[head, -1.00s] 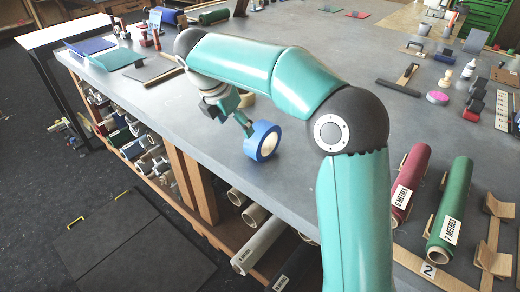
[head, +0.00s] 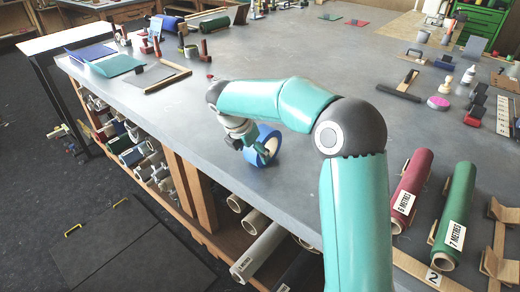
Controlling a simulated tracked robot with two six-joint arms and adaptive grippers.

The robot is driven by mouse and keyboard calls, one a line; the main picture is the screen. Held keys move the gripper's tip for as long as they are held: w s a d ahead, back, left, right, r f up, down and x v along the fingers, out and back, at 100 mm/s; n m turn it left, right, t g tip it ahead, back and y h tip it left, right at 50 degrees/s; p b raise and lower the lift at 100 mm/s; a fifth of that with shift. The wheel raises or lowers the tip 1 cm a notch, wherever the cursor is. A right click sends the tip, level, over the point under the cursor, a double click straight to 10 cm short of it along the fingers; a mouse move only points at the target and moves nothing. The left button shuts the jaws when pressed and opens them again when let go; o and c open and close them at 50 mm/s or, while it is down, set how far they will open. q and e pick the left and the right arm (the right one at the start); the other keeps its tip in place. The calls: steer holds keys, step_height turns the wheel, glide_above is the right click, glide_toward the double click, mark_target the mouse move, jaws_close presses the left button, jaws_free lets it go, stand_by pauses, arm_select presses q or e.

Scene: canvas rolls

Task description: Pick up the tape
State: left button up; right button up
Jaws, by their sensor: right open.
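The tape (head: 264,138) is a blue roll with a pale core, standing on its rim near the grey table's front edge. My right gripper (head: 254,148) is at the roll's left side, at the end of the teal arm. It is open, with a teal and dark finger overlapping the roll's open face. I cannot tell whether the fingers touch the tape. The gripper hides part of the roll. My left gripper is not in view.
A red roll (head: 411,184) and a green roll (head: 457,205) lie in wooden cradles at the right. A pink disc (head: 438,102) and a white bottle (head: 468,75) stand farther back. The grey table (head: 330,60) is clear behind my arm.

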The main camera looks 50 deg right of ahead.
steer(key=x, duration=0.3)
steer(key=shift+d+f, duration=0.2)
steer(key=shift+f, duration=0.15)
steer(key=c, duration=1.3)
steer(key=shift+r, duration=0.15)
